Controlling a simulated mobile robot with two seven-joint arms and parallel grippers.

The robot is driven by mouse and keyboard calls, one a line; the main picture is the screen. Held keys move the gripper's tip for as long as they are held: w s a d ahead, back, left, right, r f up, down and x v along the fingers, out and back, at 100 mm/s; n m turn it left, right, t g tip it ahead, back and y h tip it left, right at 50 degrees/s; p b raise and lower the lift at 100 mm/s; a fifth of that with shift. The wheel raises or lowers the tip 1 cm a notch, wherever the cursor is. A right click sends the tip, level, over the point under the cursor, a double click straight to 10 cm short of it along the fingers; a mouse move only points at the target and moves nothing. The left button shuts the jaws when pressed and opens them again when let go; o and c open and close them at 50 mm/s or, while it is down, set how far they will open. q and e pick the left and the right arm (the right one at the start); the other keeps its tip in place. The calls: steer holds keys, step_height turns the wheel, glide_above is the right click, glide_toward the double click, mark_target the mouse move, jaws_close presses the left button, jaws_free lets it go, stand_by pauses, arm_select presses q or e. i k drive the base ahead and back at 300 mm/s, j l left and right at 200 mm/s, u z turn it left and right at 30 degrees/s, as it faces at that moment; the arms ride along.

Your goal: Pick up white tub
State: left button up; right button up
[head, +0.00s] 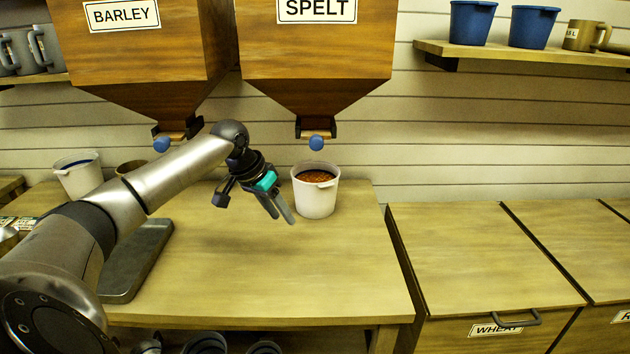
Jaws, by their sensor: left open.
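A white tub (317,197) stands upright on the wooden table, below the spelt hopper, with reddish-brown grain in it. A second white tub (79,178) stands at the back left of the table, with something dark blue showing inside its rim. My left gripper (281,219) is open and empty, just left of the grain-filled tub and above the table. Its fingers point down and to the right, close to the tub; I cannot tell whether they touch it. My right gripper is not in view.
The barley hopper (150,55) and spelt hopper (315,55) hang above the table (270,270). A dark slab (135,262) lies left, beside a brown container (131,167). The table's front right is clear. The wheat bin (480,250) stands right, below a shelf (530,53) with blue tubs.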

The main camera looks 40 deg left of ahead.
mark_target(315, 182)
steer(key=i+j, duration=0.8)
steer(key=j, duration=0.2)
